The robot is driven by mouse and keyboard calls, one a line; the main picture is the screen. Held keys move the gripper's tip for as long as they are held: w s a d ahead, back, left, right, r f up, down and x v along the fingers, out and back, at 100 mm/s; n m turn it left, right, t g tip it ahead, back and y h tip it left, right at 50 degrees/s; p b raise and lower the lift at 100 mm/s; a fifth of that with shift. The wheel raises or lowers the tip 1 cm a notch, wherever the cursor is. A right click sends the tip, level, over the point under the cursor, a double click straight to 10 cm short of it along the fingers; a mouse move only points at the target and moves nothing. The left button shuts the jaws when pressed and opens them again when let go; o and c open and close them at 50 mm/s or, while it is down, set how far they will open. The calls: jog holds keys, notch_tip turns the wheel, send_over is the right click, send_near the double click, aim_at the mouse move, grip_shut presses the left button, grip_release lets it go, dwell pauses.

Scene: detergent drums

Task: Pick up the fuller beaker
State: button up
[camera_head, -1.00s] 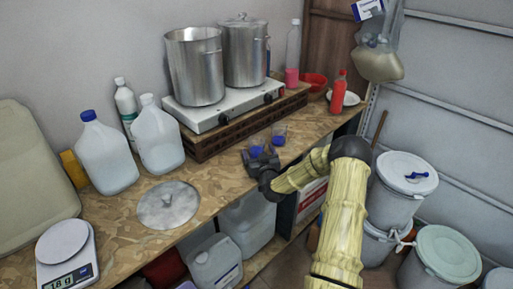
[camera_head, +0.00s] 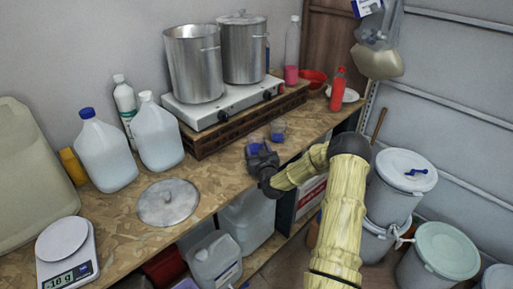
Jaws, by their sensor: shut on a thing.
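Two small clear beakers with blue liquid stand close together on the wooden bench, in front of the hot plate. The nearer beaker (camera_head: 254,147) is at my gripper (camera_head: 257,156), which is shut on it. The dark fingers hide its lower part. The farther beaker (camera_head: 278,133) stands just behind and to the right, apart from the fingers. The two fill levels are too small and too covered to compare. I cannot tell whether the held beaker is off the bench.
The hot plate (camera_head: 213,113) with two steel pots is behind the beakers. A round metal lid (camera_head: 168,203), white jugs (camera_head: 106,160) and a scale (camera_head: 66,257) are to the left. A red bottle (camera_head: 338,90) stands right. Bench (camera_head: 215,172) left of my gripper is clear.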

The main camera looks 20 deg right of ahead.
jog(key=shift+s+d+r, duration=0.1)
jog(key=shift+s+r, duration=0.05)
jog(key=shift+r, duration=0.05)
jog(key=shift+s+d+r+b, duration=0.25)
jog(key=shift+s+r+b, duration=0.1)
jog(key=shift+s+r, duration=0.35)
jog(key=s+d+r+b, duration=0.1)
jog(key=s+d+r, duration=0.1)
jog(key=s, duration=0.3)
jog(key=s+d+r+b, duration=0.1)
jog(key=s+d+r, duration=0.1)
jog(key=s+r, duration=0.2)
jog(key=shift+s, duration=1.2)
jog(key=shift+r, duration=0.15)
